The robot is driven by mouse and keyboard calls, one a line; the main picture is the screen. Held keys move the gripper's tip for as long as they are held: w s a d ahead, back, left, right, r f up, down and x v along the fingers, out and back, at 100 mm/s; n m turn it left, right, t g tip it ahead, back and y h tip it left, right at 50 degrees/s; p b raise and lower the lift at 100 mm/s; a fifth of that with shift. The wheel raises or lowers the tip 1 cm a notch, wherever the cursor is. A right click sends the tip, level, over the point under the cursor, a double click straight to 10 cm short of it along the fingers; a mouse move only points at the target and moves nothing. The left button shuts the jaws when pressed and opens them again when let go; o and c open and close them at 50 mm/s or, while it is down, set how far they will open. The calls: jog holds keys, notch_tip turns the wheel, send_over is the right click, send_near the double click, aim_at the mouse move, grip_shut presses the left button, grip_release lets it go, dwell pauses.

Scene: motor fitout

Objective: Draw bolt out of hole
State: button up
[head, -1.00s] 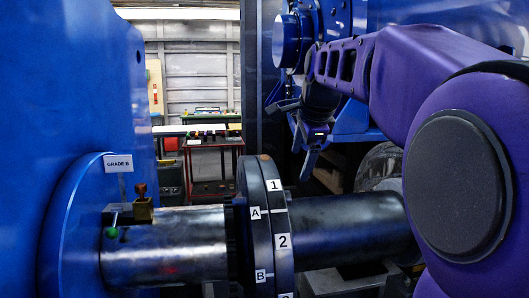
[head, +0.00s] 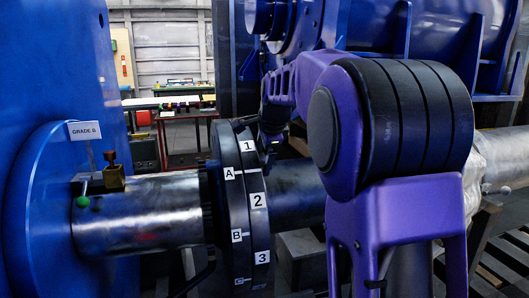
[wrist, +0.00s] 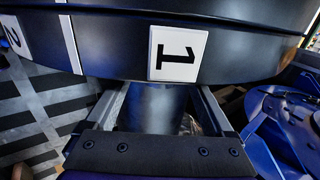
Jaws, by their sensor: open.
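The dark round flange pair (head: 260,225) joins two shaft sections and carries white tags with 1, 2, 3 and A, B. In the head view my gripper (head: 269,150) is at the upper right of the flange, near tag 1, partly hidden by the arm and hard to make out. In the wrist view the gripper (wrist: 160,100) is open, its two fingers spread and pointing at the flange rim (wrist: 110,50) just below tag 1 (wrist: 177,54). A dark cylindrical surface shows between the fingers. No bolt or hole can be clearly made out in either view.
A brass block (head: 114,177) and a green-knobbed lever (head: 82,201) sit by the shaft. The right shaft (head: 298,203) passes behind my arm. A red table (head: 180,118) stands behind.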

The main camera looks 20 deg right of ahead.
jog(key=shift+c, duration=0.3)
grip_shut()
jog(key=shift+d+r, duration=0.1)
dwell(0.4)
